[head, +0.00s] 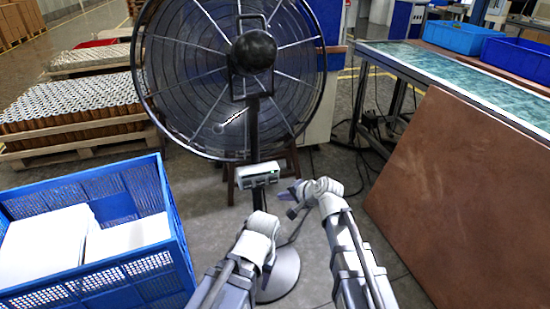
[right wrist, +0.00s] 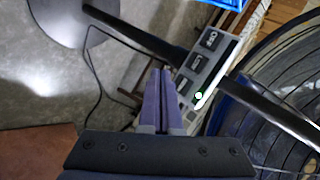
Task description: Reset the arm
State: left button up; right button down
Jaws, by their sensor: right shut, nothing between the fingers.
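My right gripper (head: 286,196) is in the middle of the head view, just right of and below a control box (head: 258,175) on the stand of a big fan (head: 185,75). In the right wrist view its purple fingers (right wrist: 160,80) are together with nothing between them. Their tips are close to the box (right wrist: 208,68), which has dark buttons and a lit green spot; I cannot tell if they touch it. My left arm's wrist (head: 262,224) is left of the right arm, below the box. Its fingers cannot be made out.
A blue crate (head: 175,230) with white blocks stands at the left. Pallets of cartridges (head: 70,110) stand behind it. A brown board (head: 455,190) leans at the right by a long table (head: 465,78). The fan's round base (head: 283,280) is on the floor, and cables lie behind.

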jog(key=s+d+f+n+g+h, duration=0.1)
jog(key=s+f+n+g+h, duration=0.2)
jog(key=s, duration=0.5)
jog(key=s+d+f+n+g+h, duration=0.2)
jog(key=s+n, duration=0.2)
jog(key=s, duration=0.4)
jog(key=s+d+f+n+g+h, duration=0.1)
jog(key=s+f+n+g+h, duration=0.2)
jog(key=s, duration=0.5)
notch_tip(320, 180, up, 32)
jog(key=s+n+p, duration=0.1)
jog(key=p, duration=3)
jog(key=shift+d, duration=0.3)
